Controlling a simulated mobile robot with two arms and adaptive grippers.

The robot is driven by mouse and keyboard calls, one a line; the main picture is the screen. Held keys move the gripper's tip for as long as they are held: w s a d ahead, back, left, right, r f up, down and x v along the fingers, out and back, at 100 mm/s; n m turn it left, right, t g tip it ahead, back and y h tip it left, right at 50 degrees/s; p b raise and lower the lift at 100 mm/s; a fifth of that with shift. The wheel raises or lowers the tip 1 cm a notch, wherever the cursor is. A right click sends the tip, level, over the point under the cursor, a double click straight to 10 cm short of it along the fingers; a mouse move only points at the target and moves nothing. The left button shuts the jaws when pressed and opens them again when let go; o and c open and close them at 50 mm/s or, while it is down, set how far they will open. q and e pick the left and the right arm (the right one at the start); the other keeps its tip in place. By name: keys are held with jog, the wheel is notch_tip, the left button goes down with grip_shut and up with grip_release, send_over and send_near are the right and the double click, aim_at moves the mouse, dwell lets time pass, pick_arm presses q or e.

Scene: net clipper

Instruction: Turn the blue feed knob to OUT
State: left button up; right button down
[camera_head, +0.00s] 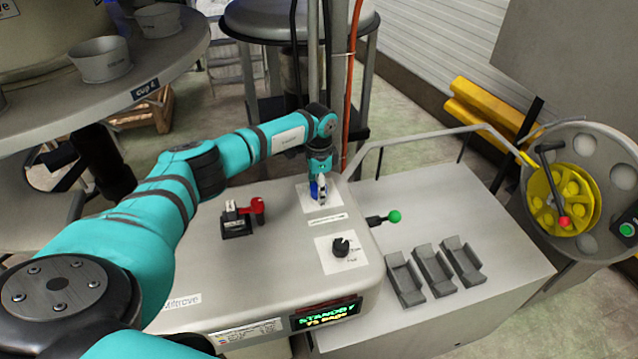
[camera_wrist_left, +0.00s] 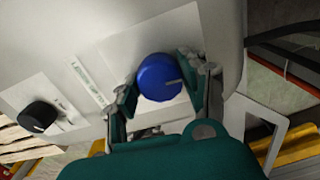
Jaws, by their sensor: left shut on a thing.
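The blue feed knob (camera_wrist_left: 158,77) sits on a white label plate on the machine top. In the wrist view it lies between the two fingers of my left gripper, and a short pale mark on its face points right. In the head view only a bit of the knob (camera_head: 314,190) shows beside the fingers. My left gripper (camera_head: 321,192) reaches down from above and is shut on the knob. The position lettering around the knob cannot be read. My right gripper is not in view.
A black knob (camera_head: 341,247) stands on its own plate nearer the front. A red-and-black switch (camera_head: 242,217) is at the left, and a green-tipped lever (camera_head: 393,216) is at the right edge. The display (camera_head: 326,313) reads STANDBY. Grey holders (camera_head: 433,270) stand on the right table.

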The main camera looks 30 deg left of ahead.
pick_arm(q)
jog(key=shift+w+a+r+n, duration=0.1)
jog(key=shift+r+n, duration=0.05)
jog(key=shift+n, duration=0.35)
jog(key=o, duration=1.2)
jog(key=shift+r, duration=0.2)
notch_tip(320, 180, up, 11)
jog(key=shift+r, duration=0.2)
